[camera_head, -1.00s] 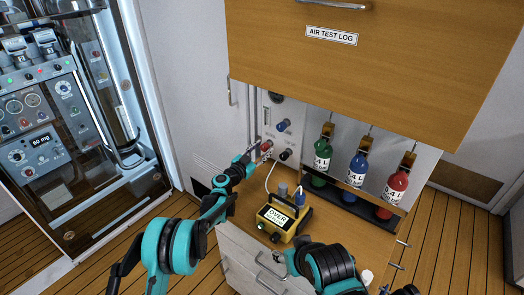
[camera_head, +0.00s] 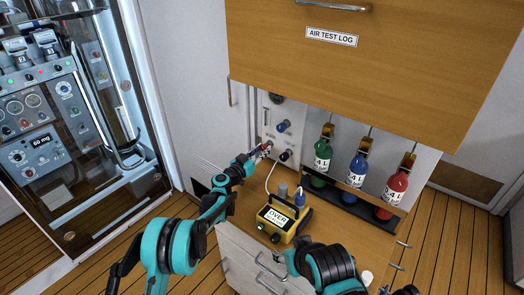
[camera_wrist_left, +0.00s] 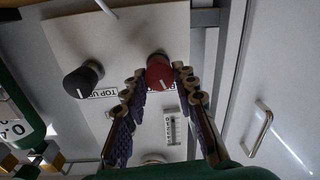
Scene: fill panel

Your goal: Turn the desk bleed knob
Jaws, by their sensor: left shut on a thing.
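The red knob (camera_wrist_left: 159,72) sits on the pale panel (camera_wrist_left: 128,28), with a white pointer line on its face. A label beneath it is mostly hidden by my fingers. My left gripper (camera_wrist_left: 158,80) is shut on the red knob, one finger on each side. In the head view my left gripper (camera_head: 264,151) reaches the panel from the left and covers most of that knob. My right arm shows at the bottom, but its gripper is out of view.
A black knob (camera_wrist_left: 83,79) labelled TOP UP is beside the red one. A blue knob (camera_head: 284,126) is above. A yellow device (camera_head: 284,217) with a white cable stands on the desk. Green (camera_head: 323,153), blue (camera_head: 357,170) and red (camera_head: 396,186) bottles are at the right.

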